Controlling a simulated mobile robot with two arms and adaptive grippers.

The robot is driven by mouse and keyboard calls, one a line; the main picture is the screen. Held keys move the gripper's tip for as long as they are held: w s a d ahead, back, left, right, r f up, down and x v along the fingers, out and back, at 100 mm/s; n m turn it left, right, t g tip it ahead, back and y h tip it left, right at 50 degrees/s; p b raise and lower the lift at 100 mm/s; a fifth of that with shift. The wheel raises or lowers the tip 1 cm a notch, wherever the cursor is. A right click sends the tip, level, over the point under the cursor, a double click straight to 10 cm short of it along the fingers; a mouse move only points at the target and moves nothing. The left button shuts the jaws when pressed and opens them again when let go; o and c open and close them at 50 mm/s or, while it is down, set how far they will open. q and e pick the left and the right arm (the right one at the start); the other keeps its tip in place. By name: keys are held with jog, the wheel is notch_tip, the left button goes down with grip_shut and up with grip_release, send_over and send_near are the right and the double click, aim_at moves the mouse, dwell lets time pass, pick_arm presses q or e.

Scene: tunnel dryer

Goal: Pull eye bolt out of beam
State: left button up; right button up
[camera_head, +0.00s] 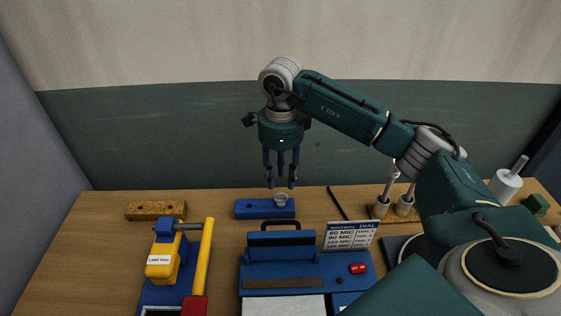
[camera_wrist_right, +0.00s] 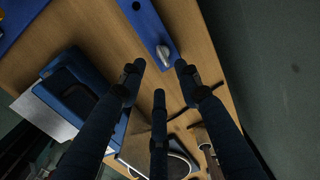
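A blue beam (camera_head: 250,210) lies on the wooden bench near its back edge. A small grey eye bolt (camera_head: 281,199) stands up from the right part of its top. In the right wrist view, the eye bolt (camera_wrist_right: 163,53) shows as a ring on the blue beam (camera_wrist_right: 147,24), just ahead of the fingertips. My right gripper (camera_head: 281,184) points down above the eye bolt. Its three fingers are spread and nothing is between them. They look apart from the bolt; the exact gap is hard to tell. My left gripper is not in view.
A wooden block with holes (camera_head: 156,210) lies at the left. A wall rises behind the bench.

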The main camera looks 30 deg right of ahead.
aim_at(281, 194)
notch_tip(281, 194, down, 7)
jog(key=shift+w+d+p, duration=0.1)
jog(key=shift+p, duration=0.8)
jog(key=shift+f, duration=0.45)
jog(key=c, duration=0.8)
jog(key=shift+o, duration=0.6)
grip_shut()
